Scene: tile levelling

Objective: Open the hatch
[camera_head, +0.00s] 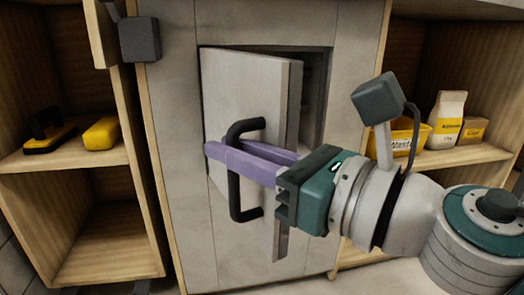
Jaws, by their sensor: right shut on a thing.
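The hatch (245,85) is a grey panel in a grey wall. It stands partly open, swung out from its right side, with a dark gap along its right edge. A black bar handle (234,195) is fixed upright on its face. My right gripper (222,153) comes in from the right, its purple fingers shut on the handle near mid-height. The fingers hide part of the handle. My left gripper is not in view.
Wooden shelves flank the wall. The left one holds a yellow block (101,133) and a black-and-yellow tool (48,133). The right one holds a yellow bin (405,137), a bag (446,118) and a small box (472,130).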

